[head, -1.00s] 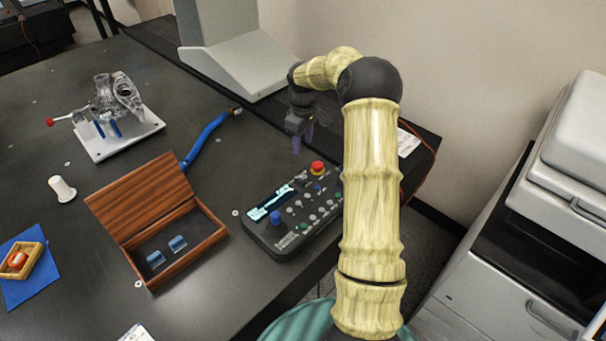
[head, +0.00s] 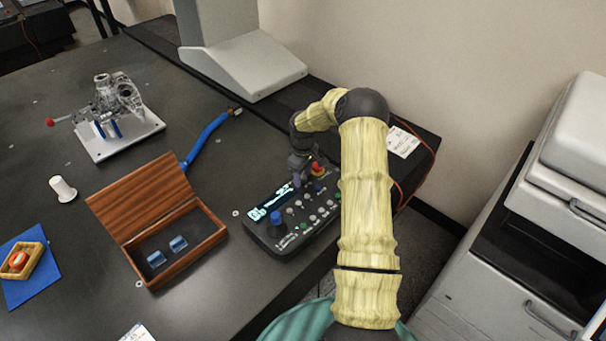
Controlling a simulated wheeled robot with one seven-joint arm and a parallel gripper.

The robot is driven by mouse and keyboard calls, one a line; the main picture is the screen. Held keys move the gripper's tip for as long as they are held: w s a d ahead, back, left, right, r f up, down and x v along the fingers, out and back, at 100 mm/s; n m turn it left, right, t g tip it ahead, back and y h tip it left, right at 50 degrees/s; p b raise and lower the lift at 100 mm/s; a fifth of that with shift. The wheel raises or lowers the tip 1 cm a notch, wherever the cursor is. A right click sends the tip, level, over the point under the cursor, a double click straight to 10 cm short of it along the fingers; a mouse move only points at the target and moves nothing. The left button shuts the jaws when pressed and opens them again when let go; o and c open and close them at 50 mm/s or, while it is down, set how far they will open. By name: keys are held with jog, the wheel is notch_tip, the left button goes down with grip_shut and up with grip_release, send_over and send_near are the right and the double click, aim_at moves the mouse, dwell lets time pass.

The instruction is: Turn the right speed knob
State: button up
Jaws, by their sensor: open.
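The dark control box (head: 262,240) lies near the table's right edge, with a lit display (head: 268,203), several small buttons and a red button (head: 318,168) at its far end. A blue knob (head: 276,217) stands upright at the near left of the box. My gripper (head: 307,182) is open and points down over the far end of the box, close beside the red button. The panel area under my gripper, where another knob may be, is largely hidden. I cannot tell whether the fingers touch anything.
An open wooden box (head: 170,268) with small blue blocks stands left of the control box. A blue handle-like tool (head: 205,140) lies behind it. A large grey column base (head: 250,72) stands at the back. My forearm covers the control box's right side.

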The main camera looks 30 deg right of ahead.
jog(key=c, duration=1)
jog(key=shift+m, duration=0.4)
jog(key=m, duration=0.4)
jog(key=shift+r+m, duration=0.1)
jog(key=shift+m, duration=0.2)
jog(key=m, duration=0.4)
jog(key=shift+m, duration=0.3)
jog(key=m, duration=0.9)
jog(key=shift+w+m, duration=0.1)
jog(key=shift+m, duration=0.2)
